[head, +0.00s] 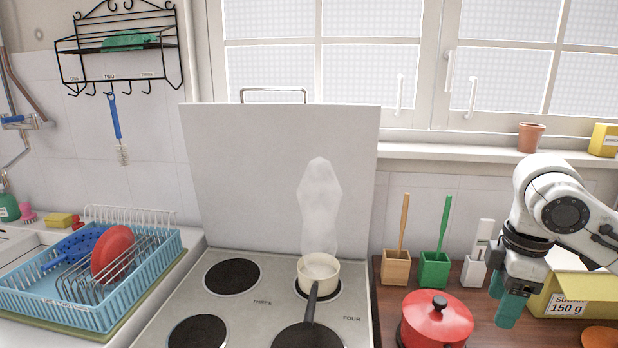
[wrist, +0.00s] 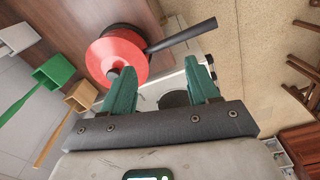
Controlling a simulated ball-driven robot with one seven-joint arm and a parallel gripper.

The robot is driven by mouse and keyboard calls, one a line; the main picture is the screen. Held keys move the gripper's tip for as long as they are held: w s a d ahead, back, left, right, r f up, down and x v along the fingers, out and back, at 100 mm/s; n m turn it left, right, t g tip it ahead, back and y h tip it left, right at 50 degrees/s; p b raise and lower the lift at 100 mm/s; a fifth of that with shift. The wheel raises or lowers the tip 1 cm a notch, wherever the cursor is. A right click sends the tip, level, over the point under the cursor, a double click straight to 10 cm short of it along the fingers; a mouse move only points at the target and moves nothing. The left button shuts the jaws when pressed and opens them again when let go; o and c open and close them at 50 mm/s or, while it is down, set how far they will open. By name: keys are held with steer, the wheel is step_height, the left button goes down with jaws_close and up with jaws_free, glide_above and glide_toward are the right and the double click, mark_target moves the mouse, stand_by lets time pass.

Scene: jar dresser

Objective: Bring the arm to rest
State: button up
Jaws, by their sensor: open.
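My arm is on the right in the head view, bent, with the wrist above the wooden counter. My gripper (head: 510,308) hangs with its green fingers pointing down, between the red pot and the yellow sugar box. In the wrist view my gripper (wrist: 160,68) has its two green fingers spread apart, with nothing held between them. The red lidded pot (head: 437,320) with a black knob is left of the gripper; it also shows in the wrist view (wrist: 112,50), beyond the fingers. Whether the fingers touch anything is hard to tell.
A cream saucepan (head: 318,267) steams on the stove (head: 255,306). Wooden (head: 396,268) and green (head: 434,270) holders stand behind the pot. The yellow sugar box (head: 572,300) is close to my gripper. A blue dish rack (head: 90,285) is far left. A flowerpot (head: 531,137) stands on the sill.

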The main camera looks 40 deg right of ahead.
steer(key=w+a+t+y, duration=0.1)
steer(key=w+a+t, duration=0.2)
steer(key=w+a, duration=0.5)
steer(key=w+a+t+y, duration=0.1)
steer(key=w+a+t, duration=0.25)
steer(key=w, duration=0.75)
steer(key=w+a+f+m+y, duration=0.2)
steer(key=w+a+f+m, duration=0.15)
steer(key=a+f, duration=0.45)
steer(key=s+a+f+m+g, duration=0.1)
steer(key=s+a+f, duration=0.25)
steer(key=f, duration=0.25)
steer(key=s+a+f+m+g, duration=0.1)
steer(key=s+a+f, duration=0.2)
steer(key=a+f, duration=0.3)
steer(key=s+d+f+g+h, duration=0.1)
steer(key=s+f+g+h, duration=0.1)
steer(key=s+f, duration=0.3)
steer(key=s+d+f+g+h, duration=0.1)
steer(key=s+d+f, duration=0.1)
steer(key=s+f, duration=0.4)
steer(key=s, duration=0.5)
steer(key=shift+s+g+h, duration=0.35)
steer(key=shift+h, duration=0.05)
